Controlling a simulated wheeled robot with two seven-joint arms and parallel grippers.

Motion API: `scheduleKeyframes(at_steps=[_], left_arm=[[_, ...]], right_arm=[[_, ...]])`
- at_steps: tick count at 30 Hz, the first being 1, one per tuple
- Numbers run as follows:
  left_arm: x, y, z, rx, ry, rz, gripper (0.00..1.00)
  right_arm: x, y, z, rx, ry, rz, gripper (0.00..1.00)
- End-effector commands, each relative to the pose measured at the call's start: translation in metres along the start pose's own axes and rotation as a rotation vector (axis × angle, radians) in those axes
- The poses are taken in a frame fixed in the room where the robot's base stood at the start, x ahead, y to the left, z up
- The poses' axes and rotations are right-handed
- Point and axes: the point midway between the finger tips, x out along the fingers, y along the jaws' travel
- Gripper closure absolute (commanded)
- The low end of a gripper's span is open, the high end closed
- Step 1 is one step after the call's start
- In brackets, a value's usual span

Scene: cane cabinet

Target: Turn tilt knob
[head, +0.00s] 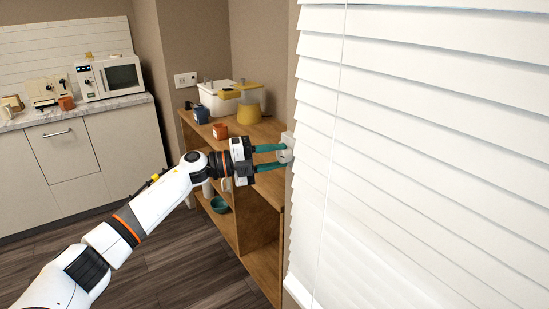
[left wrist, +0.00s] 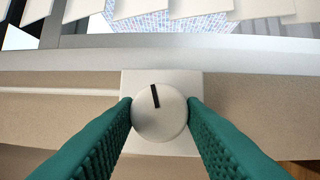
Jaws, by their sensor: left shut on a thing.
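The tilt knob (left wrist: 160,113) is a round white dial with a short black mark on its face. In the left wrist view it sits on a square white plate (left wrist: 190,80) fixed to the beige wall, and the mark points up and slightly left. My left gripper (left wrist: 160,114) has its two green fingers on either side of the knob, shut on it. In the head view my left gripper (head: 284,158) reaches the white plate (head: 288,146) beside the blinds, and the knob itself is mostly hidden by the fingers. My right gripper is not in view.
White slatted blinds (head: 430,140) fill the right side. A wooden shelf unit (head: 262,205) with mugs and containers stands behind my left gripper. A counter (head: 80,114) with a microwave (head: 112,77) is at the far left. The dark floor between is clear.

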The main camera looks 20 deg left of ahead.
Motion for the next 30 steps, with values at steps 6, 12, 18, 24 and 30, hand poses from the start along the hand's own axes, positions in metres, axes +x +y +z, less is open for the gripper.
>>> scheduleKeyframes(at_steps=[6, 12, 18, 24, 30], left_arm=[[0.000, -0.002, 0.001, 0.011, -0.002, -0.007, 0.86], [0.000, -0.002, 0.001, 0.011, -0.002, -0.007, 0.86], [0.000, -0.001, 0.001, 0.010, -0.002, -0.006, 0.42], [0.000, -0.001, 0.000, 0.009, -0.001, -0.005, 0.42], [-0.014, -0.003, -0.001, 0.010, 0.002, -0.005, 0.42]], right_arm=[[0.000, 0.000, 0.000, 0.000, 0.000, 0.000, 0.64], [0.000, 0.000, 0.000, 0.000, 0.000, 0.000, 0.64], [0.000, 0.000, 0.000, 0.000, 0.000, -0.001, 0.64], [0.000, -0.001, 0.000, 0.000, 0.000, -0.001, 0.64], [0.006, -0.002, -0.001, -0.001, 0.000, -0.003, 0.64]])
